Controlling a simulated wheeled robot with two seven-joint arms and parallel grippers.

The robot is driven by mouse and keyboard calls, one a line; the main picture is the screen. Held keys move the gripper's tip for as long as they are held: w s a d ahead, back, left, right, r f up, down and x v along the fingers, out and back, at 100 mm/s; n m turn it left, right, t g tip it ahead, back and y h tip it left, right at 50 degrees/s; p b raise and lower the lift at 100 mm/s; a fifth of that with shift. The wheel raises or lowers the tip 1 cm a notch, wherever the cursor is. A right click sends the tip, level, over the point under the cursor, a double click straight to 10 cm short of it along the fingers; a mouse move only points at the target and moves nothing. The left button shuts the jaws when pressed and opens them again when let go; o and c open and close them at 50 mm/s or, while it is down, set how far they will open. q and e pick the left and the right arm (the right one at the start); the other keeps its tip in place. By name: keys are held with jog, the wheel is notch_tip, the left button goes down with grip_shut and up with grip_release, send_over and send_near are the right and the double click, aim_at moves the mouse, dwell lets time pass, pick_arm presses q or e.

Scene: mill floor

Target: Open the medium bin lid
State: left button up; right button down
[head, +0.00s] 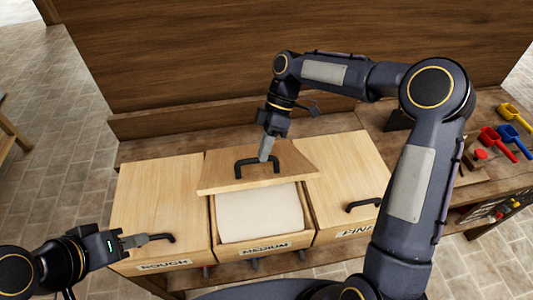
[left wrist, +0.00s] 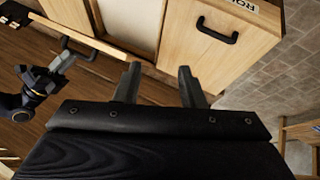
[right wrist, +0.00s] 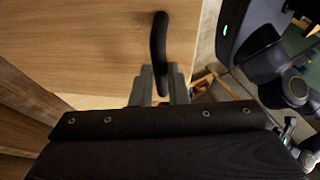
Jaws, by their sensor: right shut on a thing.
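The medium bin (head: 263,245) stands in the middle of three wooden bins, and its label reads MEDIUM. Its lid (head: 225,178) is raised and tilted back, showing pale contents (head: 260,213) inside. My right gripper (head: 265,158) is shut on the black lid handle (head: 243,164); the handle also shows between its fingers in the right wrist view (right wrist: 158,40). My left gripper (head: 140,240) is open and empty, by the handle of the rough bin's lid in the head view. In the left wrist view its fingers (left wrist: 158,85) are spread apart with nothing between them.
The rough bin (head: 160,200) on the left and the fine bin (head: 345,180) on the right have closed lids. Red, blue and yellow scoops (head: 510,135) lie at the right. A tall wooden panel (head: 200,50) stands behind the bins.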

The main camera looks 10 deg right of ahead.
dwell(0.3)
pick_arm(q)
jog(key=shift+f, duration=0.1)
jog(key=shift+c, duration=1.1)
jog(key=shift+d+f+m+g, duration=0.1)
jog(key=shift+f+m+g, duration=0.1)
jog(key=shift+m+g, duration=0.1)
jog(key=shift+c, duration=1.4)
jog(key=f+m+g+y, duration=0.1)
jog(key=m, duration=0.2)
jog(key=f+m+g+y, duration=0.1)
jog(key=m, duration=0.2)
jog(key=f+m+g+y, duration=0.1)
jog(key=f+m, duration=0.1)
jog(key=m, duration=0.1)
jog(key=shift+w+d+y, duration=0.3)
grip_shut()
jog(key=m+t, duration=1.1)
jog(key=m, duration=1.7)
send_near(249, 181)
jog(key=r, duration=0.1)
jog(key=x, duration=0.9)
jog(key=shift+w+r, duration=0.25)
jog(key=shift+w, duration=0.3)
